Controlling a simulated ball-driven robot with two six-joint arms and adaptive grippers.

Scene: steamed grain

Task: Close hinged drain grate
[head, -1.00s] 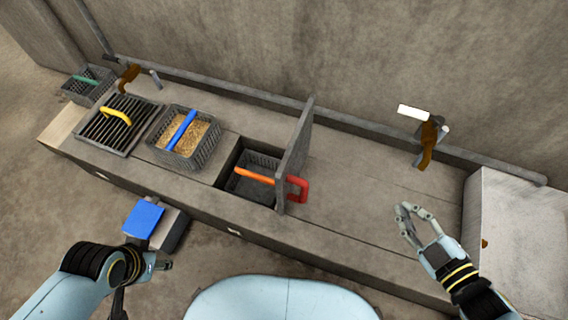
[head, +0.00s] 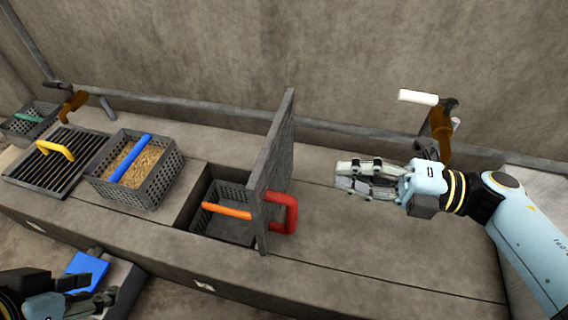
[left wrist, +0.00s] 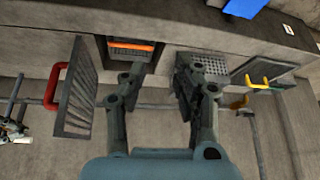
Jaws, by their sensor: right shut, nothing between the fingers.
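The hinged grate (head: 273,165) stands upright as a grey panel at the right edge of a square opening in the counter. Its red handle (head: 291,212) sticks out on the right face. Both also show in the left wrist view, the ridged panel (left wrist: 78,95) and the handle (left wrist: 54,88). A basket with an orange handle (head: 227,211) sits down in the opening. My right gripper (head: 340,178) is shut and empty, above the counter to the right of the grate, apart from it. My left gripper (left wrist: 160,70) is open and empty, low at the left in the head view.
Left of the opening are a grain basket with a blue handle (head: 160,180) and a barred grate with a yellow handle (head: 55,160). A tap (head: 440,125) stands behind my right gripper. A blue-topped box (head: 88,270) is in front. The counter (head: 340,240) right of the grate is clear.

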